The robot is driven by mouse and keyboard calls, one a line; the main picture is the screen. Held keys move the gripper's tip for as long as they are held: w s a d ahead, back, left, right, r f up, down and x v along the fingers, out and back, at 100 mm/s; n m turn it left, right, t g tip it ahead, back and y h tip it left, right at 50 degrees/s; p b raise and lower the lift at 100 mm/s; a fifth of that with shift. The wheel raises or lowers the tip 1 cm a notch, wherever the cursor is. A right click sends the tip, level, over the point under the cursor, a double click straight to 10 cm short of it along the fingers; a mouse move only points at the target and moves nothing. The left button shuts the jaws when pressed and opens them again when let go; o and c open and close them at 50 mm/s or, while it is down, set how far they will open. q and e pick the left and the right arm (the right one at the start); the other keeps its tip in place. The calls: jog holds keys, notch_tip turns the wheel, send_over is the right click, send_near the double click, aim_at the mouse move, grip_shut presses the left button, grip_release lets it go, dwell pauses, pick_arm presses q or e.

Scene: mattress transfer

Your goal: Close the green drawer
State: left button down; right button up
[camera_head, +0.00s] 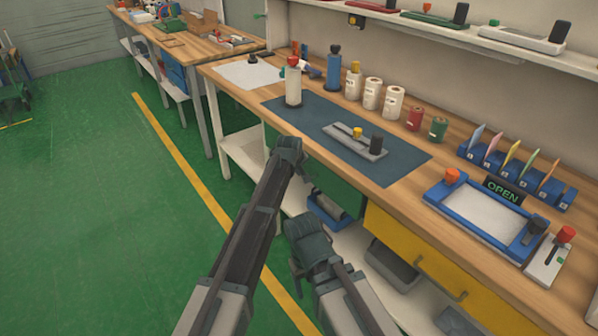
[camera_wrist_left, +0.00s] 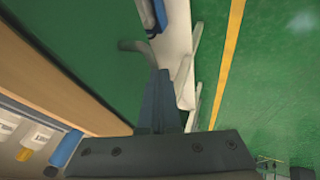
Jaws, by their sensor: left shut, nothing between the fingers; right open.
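The green drawer (camera_head: 338,183) is a dark green front under the bench top, left of the yellow drawer. In the left wrist view its green front (camera_wrist_left: 85,40) fills the upper left, with a grey handle (camera_wrist_left: 142,47) on it. I see no clear gap between the front and the wooden bench edge, but my arm hides part of it in the head view. My left gripper (camera_head: 289,150) is shut and empty, at the drawer front. Its fingers (camera_wrist_left: 160,85) lie close to the handle; contact is unclear. My right gripper (camera_head: 299,258) is open and empty, lower and nearer me.
A yellow drawer (camera_head: 405,255) is right of the green one. Below, a white shelf (camera_head: 245,158) holds a blue bin (camera_head: 328,212) and a grey bin (camera_head: 392,268). The bench top (camera_head: 400,200) carries bottles, rolls and a blue tray.

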pick_arm(q)
jog(key=s+a+r+p, duration=0.4)
jog(key=s+r+p, duration=0.3)
jog(key=r+p, duration=0.2)
jog(key=shift+s+a, duration=0.3)
jog(key=shift+a, duration=0.05)
jog(key=s+a+f+m+g+y, duration=0.1)
jog(key=s+a+m+g, duration=0.1)
jog(key=s+a, duration=0.6)
jog(key=s+a+f+m+g, duration=0.15)
jog(key=s+a, duration=0.25)
jog(key=s, duration=0.8)
jog(key=s+a+f+m+g+y, duration=0.1)
jog(key=s+a+m+g, duration=0.1)
jog(key=s+a, duration=0.6)
jog(key=s+d+r+m+p, duration=0.2)
jog(key=s+d, duration=0.1)
jog(key=d, duration=0.3)
jog(key=s+d+r+m+g+y+p, duration=0.1)
jog(key=s+d+r+m+p, duration=0.1)
jog(key=d, duration=0.5)
jog(key=shift+s, duration=0.85)
jog(key=shift+d+g, duration=0.1)
jog(key=shift+g, duration=0.15)
